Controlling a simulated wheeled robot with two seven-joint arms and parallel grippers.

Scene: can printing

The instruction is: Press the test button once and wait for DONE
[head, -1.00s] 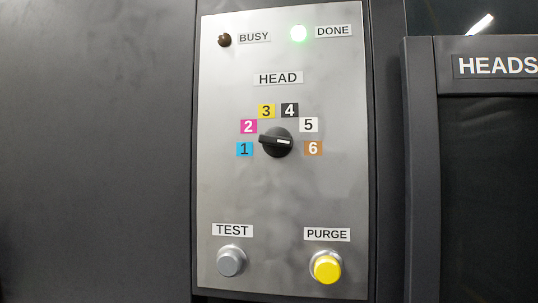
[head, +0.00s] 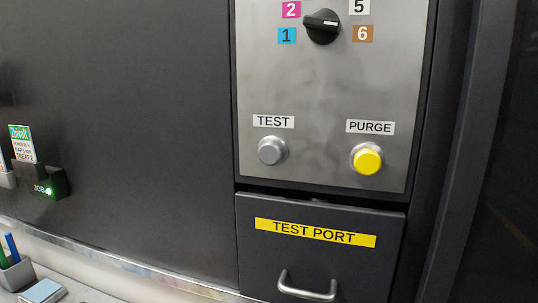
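The grey round TEST button (head: 271,151) is on the steel control panel (head: 325,105), under its TEST label (head: 273,121). The yellow PURGE button (head: 367,161) is to its right. The black head knob (head: 322,26) is at the top of the view, between the 1 and 6 labels. The BUSY and DONE lamps are out of view now; one second ago DONE was lit green and BUSY was dark. Neither of my grippers is in view.
Below the panel is a closed TEST PORT drawer (head: 319,236) with a metal handle (head: 307,288). At left, a small black JOB holder (head: 45,182) with a green light carries a card. A pen cup (head: 15,273) stands at the bottom left.

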